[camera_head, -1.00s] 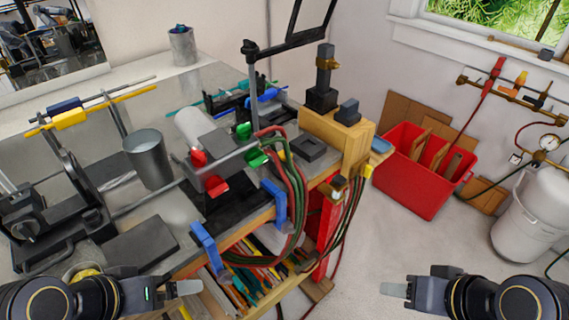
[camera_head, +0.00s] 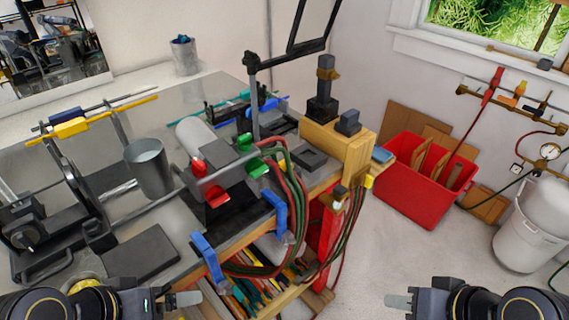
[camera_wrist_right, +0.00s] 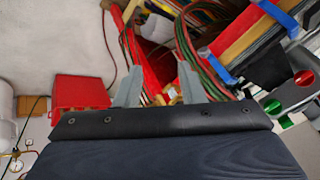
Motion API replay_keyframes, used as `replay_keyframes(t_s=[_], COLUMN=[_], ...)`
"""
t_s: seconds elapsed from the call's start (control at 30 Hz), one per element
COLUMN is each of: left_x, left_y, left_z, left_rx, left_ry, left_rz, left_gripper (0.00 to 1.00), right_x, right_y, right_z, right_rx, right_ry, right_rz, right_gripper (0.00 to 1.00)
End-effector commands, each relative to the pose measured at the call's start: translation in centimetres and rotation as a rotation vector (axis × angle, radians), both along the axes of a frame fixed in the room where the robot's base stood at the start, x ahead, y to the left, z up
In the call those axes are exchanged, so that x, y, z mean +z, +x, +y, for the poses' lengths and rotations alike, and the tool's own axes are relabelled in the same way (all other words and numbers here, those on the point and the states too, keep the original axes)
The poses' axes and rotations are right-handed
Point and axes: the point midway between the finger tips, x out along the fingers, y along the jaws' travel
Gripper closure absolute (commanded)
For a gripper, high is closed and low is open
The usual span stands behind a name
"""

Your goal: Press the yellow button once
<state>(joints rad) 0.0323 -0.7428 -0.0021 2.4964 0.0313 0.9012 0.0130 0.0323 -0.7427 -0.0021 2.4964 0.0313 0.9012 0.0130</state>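I cannot make out a clear yellow button in either view. Yellow parts in the head view are a block (camera_head: 71,128) on a rod at the left, and a small piece (camera_head: 368,181) by the hoses at the bench's right end. My right gripper (camera_head: 397,302) is low at the right, over the floor, apart from the bench. In the right wrist view (camera_wrist_right: 158,82) its two fingers stand apart with nothing between them. My left gripper (camera_head: 185,299) is low at the left, by the bench's front edge. Its fingers show edge-on, so its opening is unclear.
The workbench (camera_head: 172,228) holds a metal cup (camera_head: 148,168), a torch stand with red and green knobs, and a dark plate (camera_head: 140,250). Hoses (camera_head: 290,215) hang over its front edge. A red crate (camera_head: 407,200) and a gas cylinder (camera_head: 528,235) stand on the floor at the right.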

Motion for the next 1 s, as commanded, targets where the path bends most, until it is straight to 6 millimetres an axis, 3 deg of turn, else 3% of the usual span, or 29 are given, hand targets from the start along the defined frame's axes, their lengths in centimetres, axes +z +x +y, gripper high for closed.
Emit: replay_keyframes(t_s=[0.03, 0.27, 1.0], left_x=[0.0, 0.0, 0.0], left_y=[0.0, 0.0, 0.0], left_z=[0.0, 0.0, 0.0], left_rx=[0.0, 0.0, 0.0], left_ry=[0.0, 0.0, 0.0], left_rz=[0.0, 0.0, 0.0], left_gripper=[0.0, 0.0, 0.0], right_x=[0.0, 0.0, 0.0], right_y=[0.0, 0.0, 0.0], right_z=[0.0, 0.0, 0.0], right_rx=[0.0, 0.0, 0.0], right_ry=[0.0, 0.0, 0.0], right_rz=[0.0, 0.0, 0.0], right_gripper=[0.71, 1.0, 1.0])
